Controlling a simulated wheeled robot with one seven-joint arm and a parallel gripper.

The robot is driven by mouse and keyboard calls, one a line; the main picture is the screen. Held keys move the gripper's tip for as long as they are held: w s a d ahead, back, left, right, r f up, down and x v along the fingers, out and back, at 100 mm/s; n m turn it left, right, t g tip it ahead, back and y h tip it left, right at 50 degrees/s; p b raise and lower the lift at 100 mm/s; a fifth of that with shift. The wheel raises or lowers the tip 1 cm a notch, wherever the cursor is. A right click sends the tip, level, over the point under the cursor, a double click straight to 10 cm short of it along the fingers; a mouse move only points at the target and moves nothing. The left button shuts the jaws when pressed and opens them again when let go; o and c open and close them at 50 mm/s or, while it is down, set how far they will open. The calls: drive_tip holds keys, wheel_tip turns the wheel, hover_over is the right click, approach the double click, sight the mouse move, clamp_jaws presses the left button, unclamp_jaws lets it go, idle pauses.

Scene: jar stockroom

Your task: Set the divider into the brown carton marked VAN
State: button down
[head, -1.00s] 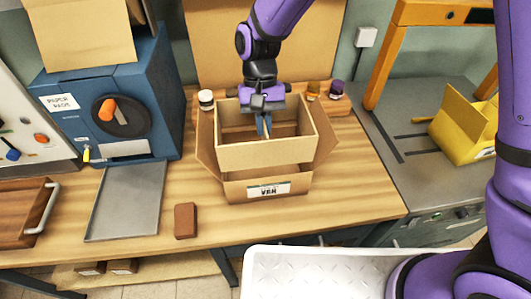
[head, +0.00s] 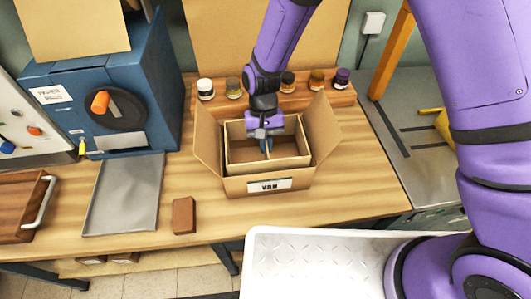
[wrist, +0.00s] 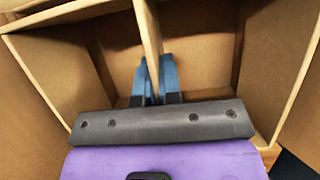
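The brown carton (head: 234,187) marked VAN stands on the wooden bench with its side flaps spread open. The light-brown divider (head: 290,161), a frame with a middle wall, is inside the carton, roughly level with its rim. Whether it rests on the carton floor I cannot tell. My gripper (head: 265,147) points down over the divider. In the wrist view my gripper's blue fingers (wrist: 158,78) are on the two sides of the divider's middle wall (wrist: 147,28), closed on it.
A rack with several small jars (head: 206,89) stands behind the carton. A blue machine (head: 130,75), a grey tray (head: 122,195) and a brown block (head: 184,216) are to the left. Bench right of the carton is clear.

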drive_tip(key=shift+f, duration=2.2)
drive_tip(key=shift+f, duration=0.6)
drive_tip(key=c, duration=1.3)
unclamp_jaws()
drive_tip(key=shift+r, duration=0.65)
drive_tip(key=v, duration=1.2)
drive_tip(key=shift+r, duration=0.1)
